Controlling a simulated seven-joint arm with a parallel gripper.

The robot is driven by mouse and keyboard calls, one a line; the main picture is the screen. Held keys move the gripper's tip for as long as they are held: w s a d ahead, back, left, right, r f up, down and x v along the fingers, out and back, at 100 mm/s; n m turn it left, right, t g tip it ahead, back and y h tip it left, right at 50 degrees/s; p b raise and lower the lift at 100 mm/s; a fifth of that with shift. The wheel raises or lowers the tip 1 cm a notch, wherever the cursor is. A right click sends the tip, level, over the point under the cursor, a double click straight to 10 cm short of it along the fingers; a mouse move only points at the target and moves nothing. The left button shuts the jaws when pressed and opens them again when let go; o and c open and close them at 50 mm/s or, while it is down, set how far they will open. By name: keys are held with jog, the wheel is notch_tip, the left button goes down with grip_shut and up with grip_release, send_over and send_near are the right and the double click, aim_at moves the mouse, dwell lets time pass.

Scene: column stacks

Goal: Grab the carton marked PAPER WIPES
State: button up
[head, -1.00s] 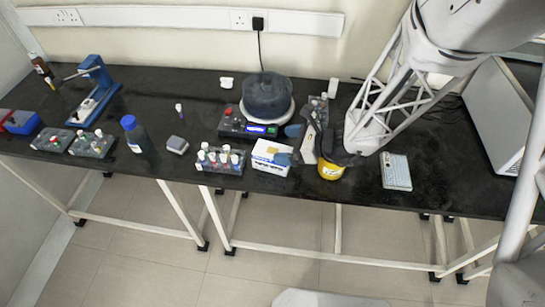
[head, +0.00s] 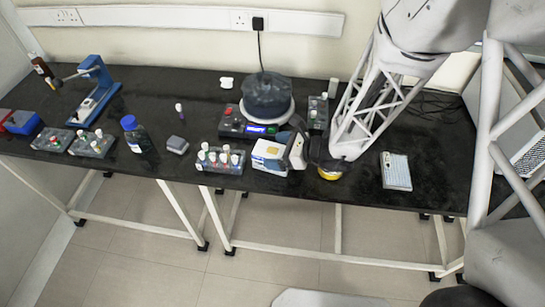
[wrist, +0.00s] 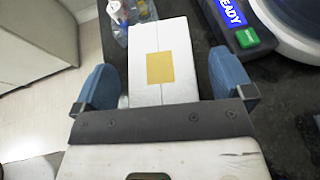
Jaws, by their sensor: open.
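The carton (head: 265,152) is a white box with blue on its sides and a yellow-tan patch on top. It stands on the black bench in front of the round-topped device, and its lettering is not legible. My gripper (head: 284,154) is at the carton's right end in the head view. In the wrist view my gripper (wrist: 163,84) is open, with one blue finger on each side of the carton (wrist: 178,38). A gap shows between the carton and the right finger. The wrist plate hides the near end.
A rack of capped vials (head: 219,160) stands just left of the carton. The device with a lit display (head: 262,129) is close behind. A yellow object (head: 329,174) is partly hidden under my arm. A pale keypad-like item (head: 396,171) lies to the right. The bench's front edge is near.

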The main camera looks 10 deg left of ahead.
jog(key=c, duration=1.1)
jog(key=shift+r, duration=0.2)
jog(key=shift+r, duration=0.9)
jog(key=shift+s+d+r, duration=0.2)
jog(key=shift+s+r, duration=0.1)
jog(key=shift+r, duration=0.4)
jog(key=s+d, duration=0.2)
jog(key=s, duration=0.2)
jog(key=s+d+r, duration=0.1)
jog(key=s+d, duration=0.1)
jog(key=s, duration=0.3)
jog(key=s+d, duration=0.2)
jog(key=s, duration=0.2)
jog(key=shift+s+d+r, duration=0.2)
jog(key=shift+s+d, duration=0.15)
jog(key=shift+d, duration=0.05)
